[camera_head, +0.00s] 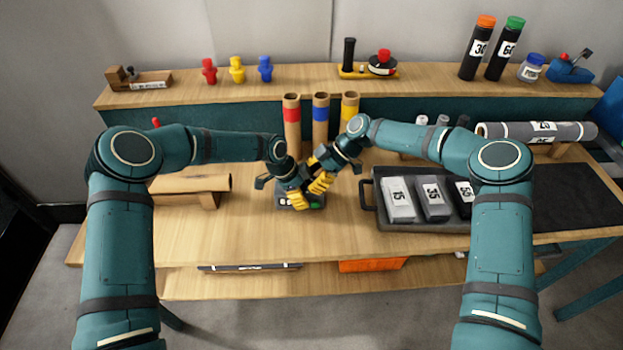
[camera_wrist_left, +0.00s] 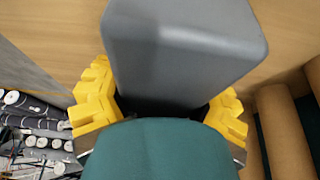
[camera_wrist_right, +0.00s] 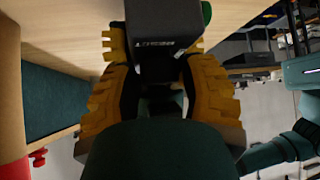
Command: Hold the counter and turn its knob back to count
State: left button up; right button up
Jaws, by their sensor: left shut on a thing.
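The counter is a small grey box (camera_head: 285,204) with white display squares on its front and a green knob (camera_head: 317,205) at its right end. It stands near the middle of the table. My left gripper (camera_head: 298,198) is shut on the counter, whose grey body (camera_wrist_left: 185,50) fills the space between the yellow fingers in the left wrist view. My right gripper (camera_head: 321,183) is just above the counter's right part, its fingers apart. In the right wrist view a dark block with small lettering (camera_wrist_right: 163,28) shows between them, with the green knob (camera_wrist_right: 206,13) at its right.
A dark tray (camera_head: 385,217) with numbered grey blocks lies close on the right. A cardboard roll on a stand (camera_head: 190,184) is at left. Three tubes with coloured bands (camera_head: 320,120) stand behind the grippers. The table front is clear.

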grip_shut()
jog(key=shift+m+t, duration=1.9)
jog(key=shift+m, duration=0.4)
jog(key=o, duration=0.6)
grip_release()
jog(key=shift+d+r, duration=0.1)
jog(key=v, duration=1.1)
jog(key=shift+d+r, duration=0.25)
jog(key=shift+d, duration=0.05)
